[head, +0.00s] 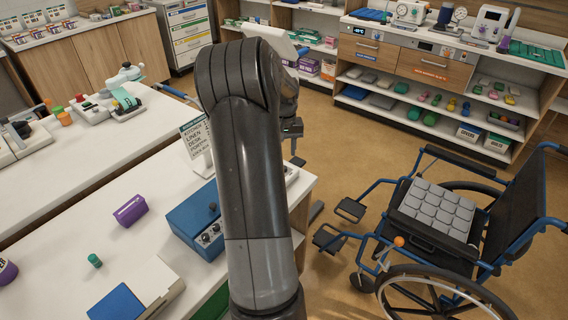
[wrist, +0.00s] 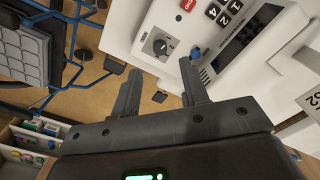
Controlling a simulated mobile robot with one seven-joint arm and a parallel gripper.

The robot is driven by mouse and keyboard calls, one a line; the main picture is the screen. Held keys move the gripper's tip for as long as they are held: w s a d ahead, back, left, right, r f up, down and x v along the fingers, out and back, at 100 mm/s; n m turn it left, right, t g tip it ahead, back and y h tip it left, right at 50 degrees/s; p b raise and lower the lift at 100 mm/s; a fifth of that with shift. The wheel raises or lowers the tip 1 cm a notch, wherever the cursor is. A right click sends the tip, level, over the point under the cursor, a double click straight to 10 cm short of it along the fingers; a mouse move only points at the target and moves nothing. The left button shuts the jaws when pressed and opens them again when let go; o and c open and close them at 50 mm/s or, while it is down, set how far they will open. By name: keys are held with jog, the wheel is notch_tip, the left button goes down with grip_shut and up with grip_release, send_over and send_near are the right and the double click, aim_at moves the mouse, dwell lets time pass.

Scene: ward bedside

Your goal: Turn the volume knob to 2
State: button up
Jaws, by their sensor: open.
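In the wrist view a dark round knob (wrist: 160,46) with a pointer and small marks around it sits on the face of a white device (wrist: 140,20). I take it to be the volume knob; its label and exact setting are too small to read. My gripper (wrist: 160,67) is open, its two fingers apart and empty, with the knob beyond and between the fingertips in the picture. I cannot tell the distance. In the head view my gripper (head: 292,131) is mostly hidden by my arm, and the knob does not show.
The white device also bears a red END key (wrist: 187,4), dark number keys (wrist: 218,13), a screen (wrist: 240,45) and a small blue part (wrist: 195,53). In the head view a blue box with dark knobs (head: 193,210) stands on the table. A wheelchair (head: 440,220) is at right.

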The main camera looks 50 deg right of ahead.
notch_tip(320, 180, down, 6)
jog(key=shift+f, duration=0.1)
jog(key=shift+c, duration=0.2)
grip_shut()
dwell(0.4)
